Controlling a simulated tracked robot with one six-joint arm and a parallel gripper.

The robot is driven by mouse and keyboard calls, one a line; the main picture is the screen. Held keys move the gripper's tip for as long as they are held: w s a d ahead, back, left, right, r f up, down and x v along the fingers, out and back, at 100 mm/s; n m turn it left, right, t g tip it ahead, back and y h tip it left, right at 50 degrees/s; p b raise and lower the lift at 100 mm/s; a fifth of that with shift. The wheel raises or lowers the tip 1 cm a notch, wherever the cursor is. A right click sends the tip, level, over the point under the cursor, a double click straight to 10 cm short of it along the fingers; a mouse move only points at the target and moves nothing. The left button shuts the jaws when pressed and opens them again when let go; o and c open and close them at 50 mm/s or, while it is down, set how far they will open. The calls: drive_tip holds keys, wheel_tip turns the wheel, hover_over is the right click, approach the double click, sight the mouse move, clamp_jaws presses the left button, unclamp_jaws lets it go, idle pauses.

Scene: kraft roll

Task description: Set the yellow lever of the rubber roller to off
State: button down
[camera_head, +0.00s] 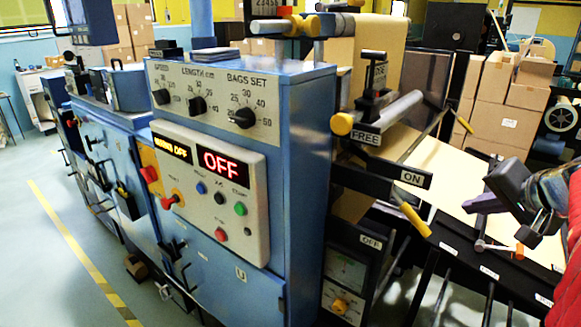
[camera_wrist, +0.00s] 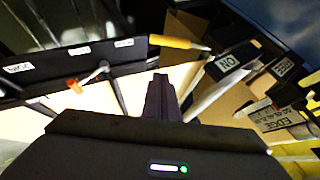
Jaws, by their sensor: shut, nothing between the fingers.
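The yellow lever (camera_head: 415,219) sits on the right side of the blue machine, just below the ON label (camera_head: 411,178); its handle slants down to the right. The OFF label (camera_head: 370,242) is lower and to the left. In the wrist view the yellow lever (camera_wrist: 178,42) lies ahead of the fingers, with its rod end near the ON label (camera_wrist: 228,62). My gripper (camera_head: 478,204) is to the right of the lever, apart from it. Its purple fingers are shut and empty, and they also show in the wrist view (camera_wrist: 160,84). I cannot tell the rubber roller itself for certain.
An orange-tipped lever (camera_head: 506,249) stands on the black labelled rail below my gripper. A roller with a yellow end (camera_head: 342,124) and the FREE label (camera_head: 366,139) are above the yellow lever. The kraft paper web (camera_head: 455,180) runs behind. Cardboard boxes (camera_head: 500,100) stand farther back.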

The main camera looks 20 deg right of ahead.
drive_tip(key=shift+w, duration=0.1)
hover_over(428, 235)
drive_tip(key=f, duration=0.8)
drive_tip(key=shift+s+d+f, duration=0.2)
drive_tip(key=shift+d+f, duration=0.15)
drive_tip(key=shift+f, duration=0.05)
drive_tip(key=shift+w+a+f, duration=0.2)
drive_tip(key=shift+a+f, duration=0.15)
drive_tip(key=shift+f, duration=0.15)
